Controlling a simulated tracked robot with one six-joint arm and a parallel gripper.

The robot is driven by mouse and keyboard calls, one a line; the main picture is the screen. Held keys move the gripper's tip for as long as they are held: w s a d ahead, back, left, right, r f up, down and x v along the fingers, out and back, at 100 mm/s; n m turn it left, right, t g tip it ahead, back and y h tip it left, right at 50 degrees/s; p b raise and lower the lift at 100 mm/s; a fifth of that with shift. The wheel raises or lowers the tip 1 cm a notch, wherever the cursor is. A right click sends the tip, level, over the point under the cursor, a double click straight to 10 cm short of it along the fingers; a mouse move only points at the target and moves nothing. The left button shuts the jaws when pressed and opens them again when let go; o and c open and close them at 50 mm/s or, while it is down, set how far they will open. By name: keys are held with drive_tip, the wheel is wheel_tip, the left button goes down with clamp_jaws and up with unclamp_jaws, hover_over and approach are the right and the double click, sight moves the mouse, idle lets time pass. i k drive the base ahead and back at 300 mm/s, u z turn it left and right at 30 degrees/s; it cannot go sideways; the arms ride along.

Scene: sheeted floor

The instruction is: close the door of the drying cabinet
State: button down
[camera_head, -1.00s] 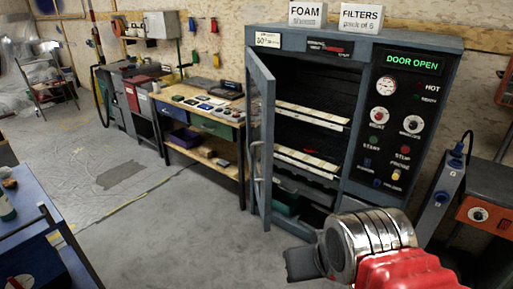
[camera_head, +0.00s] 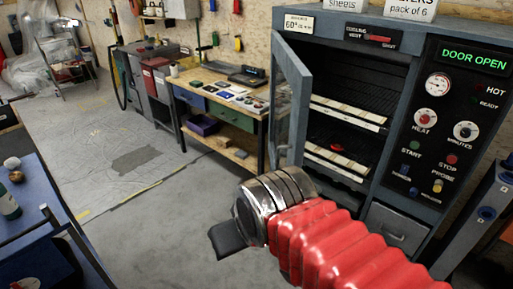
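The drying cabinet (camera_head: 392,139) stands at the right, grey-blue, with its display (camera_head: 473,55) reading DOOR OPEN. Its glazed door (camera_head: 291,105) hangs open at the left side of the cabinet, swung out toward me. Inside are racks (camera_head: 346,113) with light strips on their front edges. My arm, with a red bellows and a metal collar, reaches in from the lower right. My gripper (camera_head: 226,241) shows only as a dark piece beyond the collar, in front of and below the door, apart from it. Its fingers cannot be made out.
A wooden workbench (camera_head: 221,90) with small items stands left of the cabinet. A blue table (camera_head: 35,205) with a bottle (camera_head: 8,203) is at the near left. Open floor (camera_head: 150,220) lies between them. A blue unit (camera_head: 487,215) stands at the far right.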

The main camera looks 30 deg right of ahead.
sight(299, 79)
drive_tip(key=u, duration=0.3)
drive_tip(key=i, duration=1)
drive_tip(key=u, duration=0.05)
